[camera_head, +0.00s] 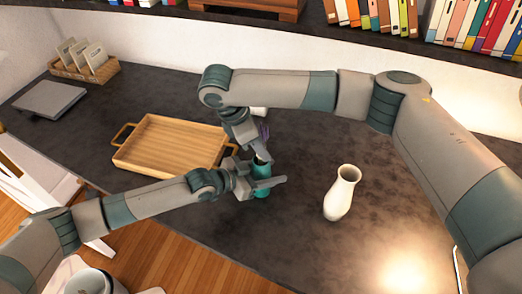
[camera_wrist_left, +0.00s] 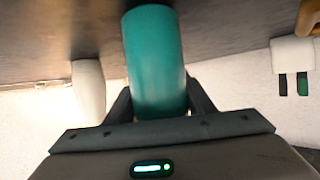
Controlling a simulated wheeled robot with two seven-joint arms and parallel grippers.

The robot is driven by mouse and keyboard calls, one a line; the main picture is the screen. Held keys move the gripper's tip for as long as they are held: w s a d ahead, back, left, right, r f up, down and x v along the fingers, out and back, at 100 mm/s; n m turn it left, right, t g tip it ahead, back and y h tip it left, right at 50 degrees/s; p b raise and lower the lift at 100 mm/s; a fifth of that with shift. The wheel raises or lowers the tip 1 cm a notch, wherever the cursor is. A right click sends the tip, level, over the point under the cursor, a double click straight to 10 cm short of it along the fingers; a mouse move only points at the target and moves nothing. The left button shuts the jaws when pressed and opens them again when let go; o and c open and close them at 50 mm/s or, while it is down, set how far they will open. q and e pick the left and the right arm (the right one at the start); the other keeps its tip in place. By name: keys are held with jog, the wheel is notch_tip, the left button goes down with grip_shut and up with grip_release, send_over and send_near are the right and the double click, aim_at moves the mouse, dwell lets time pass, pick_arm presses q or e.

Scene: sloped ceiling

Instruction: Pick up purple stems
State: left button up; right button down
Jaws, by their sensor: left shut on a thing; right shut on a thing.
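A teal cylindrical vase (camera_head: 262,172) stands on the dark table near the middle of the head view. My left gripper (camera_head: 264,185) is shut around it, and the left wrist view shows the teal body (camera_wrist_left: 155,60) between the two fingers. My right gripper (camera_head: 262,154) points down just above the vase, shut on the purple stems (camera_head: 264,132), which show as a small purple patch beside its fingers. The arm and fingers hide most of the stems. I cannot tell whether their lower ends are inside the vase.
A white vase (camera_head: 341,194) stands to the right, apart from both grippers. A wooden tray (camera_head: 172,143) lies to the left, close to my left arm. A grey flat box (camera_head: 48,99) and a card basket (camera_head: 84,66) are at the far left. A book shelf (camera_head: 330,36) runs along the back.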

notch_tip(320, 180, up, 18)
jog(key=shift+f, duration=0.1)
dwell(0.5)
pick_arm(q)
jog(key=o, duration=1.3)
jog(key=v, duration=1.2)
jog(key=shift+a, duration=0.15)
pick_arm(e)
jog(key=shift+a, duration=0.1)
